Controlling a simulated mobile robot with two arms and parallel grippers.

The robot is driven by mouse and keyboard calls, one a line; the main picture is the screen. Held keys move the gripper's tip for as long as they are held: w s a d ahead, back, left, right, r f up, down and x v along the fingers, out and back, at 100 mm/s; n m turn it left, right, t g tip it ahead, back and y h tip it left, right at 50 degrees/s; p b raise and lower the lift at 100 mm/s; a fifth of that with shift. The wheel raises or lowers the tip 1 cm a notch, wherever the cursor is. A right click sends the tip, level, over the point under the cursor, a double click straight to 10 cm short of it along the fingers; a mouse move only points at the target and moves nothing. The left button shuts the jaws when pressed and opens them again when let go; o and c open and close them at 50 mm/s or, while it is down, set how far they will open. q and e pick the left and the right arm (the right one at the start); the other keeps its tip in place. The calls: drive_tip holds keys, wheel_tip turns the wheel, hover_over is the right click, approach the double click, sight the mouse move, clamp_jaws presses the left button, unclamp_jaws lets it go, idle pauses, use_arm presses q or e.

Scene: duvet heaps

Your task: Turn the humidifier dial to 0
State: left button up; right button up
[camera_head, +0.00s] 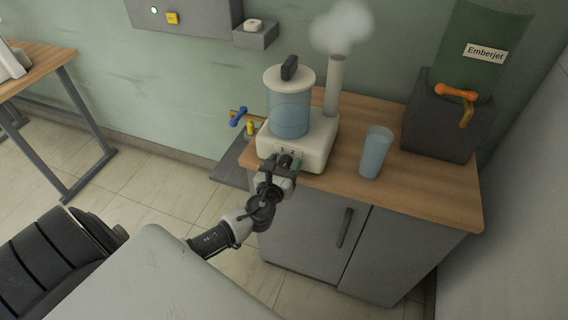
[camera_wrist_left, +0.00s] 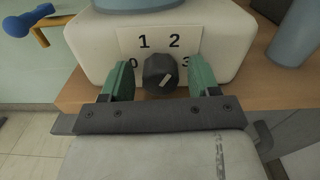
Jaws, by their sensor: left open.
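The humidifier (camera_head: 297,140) is a white base with a clear blue water tank on top and a steaming pipe at its right. It stands on the wooden counter. Its dark dial (camera_wrist_left: 159,74) is on the front face, with the numbers 0, 1, 2 and 3 around it. A slanted white mark shows on the dial; which number it points to is hard to tell. My left gripper (camera_head: 283,165) is in front of the dial. In the left wrist view its green fingers (camera_wrist_left: 160,82) are open, one on each side of the dial with gaps. My right gripper is not in view.
On the wooden counter (camera_head: 440,188), a blue cup (camera_head: 375,153) stands right of the humidifier. A dark dispenser (camera_head: 437,128) with an orange tap stands at the back right. Floor left of the cabinet is clear.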

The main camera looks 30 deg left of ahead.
use_arm(q)
drive_tip(key=c, duration=0.9)
